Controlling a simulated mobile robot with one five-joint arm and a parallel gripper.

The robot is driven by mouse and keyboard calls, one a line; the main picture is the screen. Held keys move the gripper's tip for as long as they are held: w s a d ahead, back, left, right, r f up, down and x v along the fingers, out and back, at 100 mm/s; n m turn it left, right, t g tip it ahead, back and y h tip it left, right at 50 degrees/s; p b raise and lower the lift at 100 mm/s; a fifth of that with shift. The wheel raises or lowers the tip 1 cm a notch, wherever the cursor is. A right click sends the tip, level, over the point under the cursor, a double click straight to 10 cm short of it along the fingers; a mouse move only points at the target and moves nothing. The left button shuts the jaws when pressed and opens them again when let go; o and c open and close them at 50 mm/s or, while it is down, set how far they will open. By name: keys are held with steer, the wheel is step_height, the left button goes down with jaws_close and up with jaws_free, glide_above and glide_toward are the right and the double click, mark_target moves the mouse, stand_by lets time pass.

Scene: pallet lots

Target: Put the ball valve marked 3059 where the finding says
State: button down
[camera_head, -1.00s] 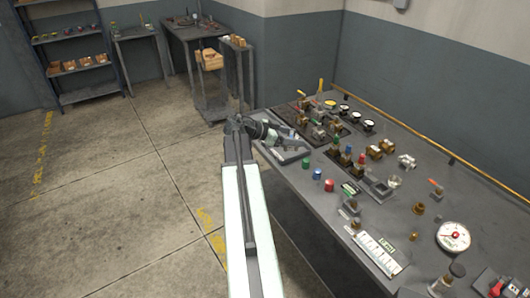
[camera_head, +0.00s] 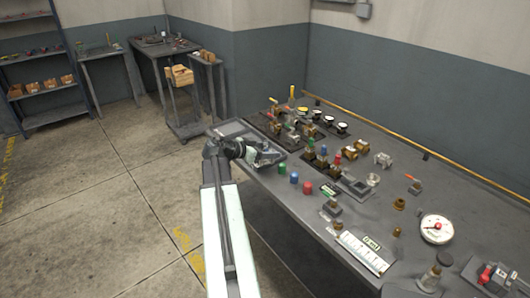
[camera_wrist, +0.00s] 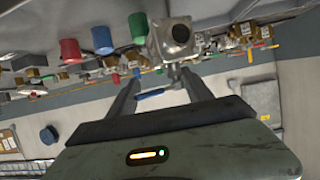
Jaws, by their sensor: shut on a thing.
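My gripper (camera_wrist: 163,82) is shut on a grey metal ball valve (camera_wrist: 172,38) with a blue lever (camera_wrist: 152,94), seen in the wrist view. No number can be read on it. The held valve is too small to make out there. A white card (camera_head: 363,252) lies near the bench's front edge; its writing is too small to read.
Red (camera_head: 307,188), blue (camera_head: 294,177) and green (camera_head: 282,168) caps stand along the front edge near my gripper. Dark racks (camera_head: 322,161) with several valves stand behind. Floor left of the bench is clear.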

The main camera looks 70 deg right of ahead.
steer(key=w+d+f+b, duration=0.1)
steer(key=d, duration=0.2)
steer(key=w+d+f+b, duration=0.2)
steer(key=d, duration=0.1)
steer(key=w+d+f+b, duration=0.1)
steer(key=w+d+f, duration=0.1)
steer(key=d, duration=0.2)
steer(key=shift+w+b, duration=0.1)
steer(key=shift+b, duration=0.3)
steer(key=shift+r, duration=0.2)
steer(key=shift+c, duration=2)
jaws_free()
steer(key=shift+p, duration=0.3)
steer(key=p+v, duration=0.4)
steer(key=v, duration=0.8)
